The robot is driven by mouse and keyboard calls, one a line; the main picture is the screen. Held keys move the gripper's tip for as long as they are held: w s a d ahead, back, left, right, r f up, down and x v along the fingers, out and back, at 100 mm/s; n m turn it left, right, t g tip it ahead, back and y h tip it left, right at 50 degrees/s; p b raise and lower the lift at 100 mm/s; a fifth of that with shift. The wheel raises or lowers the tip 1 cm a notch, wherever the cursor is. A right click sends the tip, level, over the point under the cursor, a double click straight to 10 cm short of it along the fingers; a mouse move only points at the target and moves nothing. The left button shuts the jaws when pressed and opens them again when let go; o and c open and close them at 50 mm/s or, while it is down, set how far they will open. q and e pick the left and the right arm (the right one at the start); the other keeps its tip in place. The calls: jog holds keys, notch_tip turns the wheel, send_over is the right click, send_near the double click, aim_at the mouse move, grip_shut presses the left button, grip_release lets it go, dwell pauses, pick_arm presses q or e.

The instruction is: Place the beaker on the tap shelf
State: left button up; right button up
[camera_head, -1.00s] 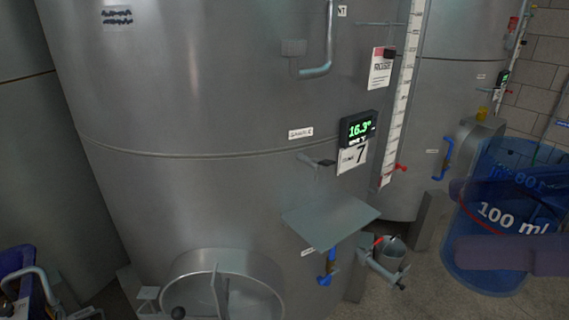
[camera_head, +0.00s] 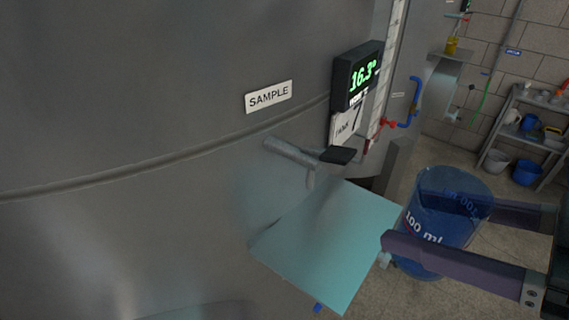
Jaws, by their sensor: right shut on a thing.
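The beaker (camera_head: 432,250) is blue and see-through, with "100 ml" in white on its side. It is upright in the lower right of the head view. My right gripper (camera_head: 440,222) comes in from the right and is shut on it, one finger in front and one behind. The tap shelf (camera_head: 325,245) is a bare, flat grey-green plate on the tank wall, just left of the beaker. A sample tap (camera_head: 292,153) with a black handle sits above the shelf. The beaker overlaps the shelf's right corner in the picture; I cannot tell if they touch. My left gripper is out of view.
The big steel tank (camera_head: 150,110) fills the left and middle. A thermometer display (camera_head: 358,76) reading 16.3° juts out above the shelf. A rack (camera_head: 530,125) with buckets stands far right. The shelf top is clear.

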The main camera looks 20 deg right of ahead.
notch_tip(320, 180, down, 16)
jog(key=a+m+t+h+b, duration=0.25)
jog(key=m+h+b, duration=0.25)
jog(key=b, duration=1.4)
jog(key=shift+g, duration=0.35)
jog(key=w+p, duration=0.1)
jog(key=w, duration=0.4)
jog(key=w+a+p, duration=0.1)
jog(key=w, duration=0.5)
jog(key=w+a+p, duration=0.1)
jog(key=w, duration=0.4)
jog(key=shift+w+a+r, duration=0.15)
jog(key=shift+w+a, duration=0.05)
jog(key=shift+w+f, duration=0.15)
jog(key=shift+f, duration=1.7)
jog(key=o, duration=1.5)
